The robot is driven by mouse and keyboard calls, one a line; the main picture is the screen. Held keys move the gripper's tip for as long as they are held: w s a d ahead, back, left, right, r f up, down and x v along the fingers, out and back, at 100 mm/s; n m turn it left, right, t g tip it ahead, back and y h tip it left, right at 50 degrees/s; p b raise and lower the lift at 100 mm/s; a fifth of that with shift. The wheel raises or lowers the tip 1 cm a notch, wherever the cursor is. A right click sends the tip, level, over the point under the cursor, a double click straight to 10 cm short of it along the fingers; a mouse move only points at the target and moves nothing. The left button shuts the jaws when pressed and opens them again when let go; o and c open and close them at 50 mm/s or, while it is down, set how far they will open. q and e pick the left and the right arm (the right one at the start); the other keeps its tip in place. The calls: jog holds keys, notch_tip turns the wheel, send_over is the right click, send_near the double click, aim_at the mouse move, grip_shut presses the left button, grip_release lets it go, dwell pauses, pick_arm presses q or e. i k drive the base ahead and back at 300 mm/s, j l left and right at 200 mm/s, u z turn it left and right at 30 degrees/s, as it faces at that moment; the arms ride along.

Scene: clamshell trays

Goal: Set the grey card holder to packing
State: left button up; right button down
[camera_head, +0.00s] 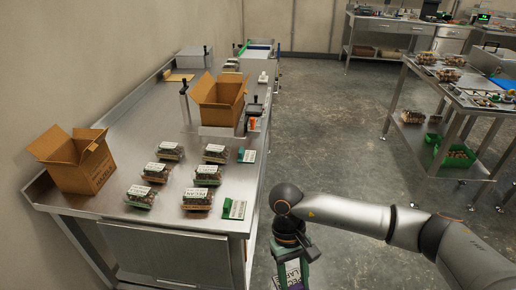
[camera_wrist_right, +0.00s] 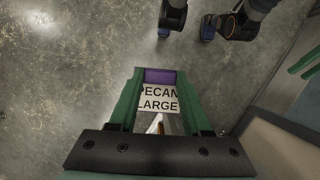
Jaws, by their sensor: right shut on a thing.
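My right gripper (camera_head: 292,268) hangs beside the near right end of the steel bench, over the floor. Its green fingers are shut on a card (camera_wrist_right: 158,98) reading "PECAN LARGE", with a purple strip along its far edge. The same card (camera_head: 291,275) shows partly in the head view, cut off by the lower edge. On the bench stand a green holder with a white card (camera_head: 234,208) and a teal one with a white card (camera_head: 247,156). I cannot make out a clearly grey card holder. My left gripper is not in view.
The steel bench (camera_head: 158,221) carries several filled clamshells (camera_head: 197,199) in rows and two open cardboard boxes, one at the left (camera_head: 88,173), one on a raised stand (camera_head: 208,108). A steel table (camera_head: 455,100) with more packs stands at the right.

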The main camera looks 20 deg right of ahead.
aim_at(255, 109)
jog(key=l+u, duration=0.2)
jog(key=l, duration=0.55)
jog(key=l+u, duration=0.35)
jog(key=l, duration=0.4)
jog(key=l+u, duration=0.35)
jog(key=l, duration=0.4)
jog(key=i+l+u, duration=0.15)
jog(key=l+u, duration=0.2)
jog(key=l, duration=0.35)
jog(key=l+u, duration=0.4)
jog(key=l, duration=0.35)
jog(key=i+l+u, duration=0.1)
jog(key=l, duration=0.25)
jog(key=i+l+u, duration=0.1)
jog(key=l, duration=0.25)
jog(key=i+l+u, duration=0.1)
jog(key=l, duration=0.3)
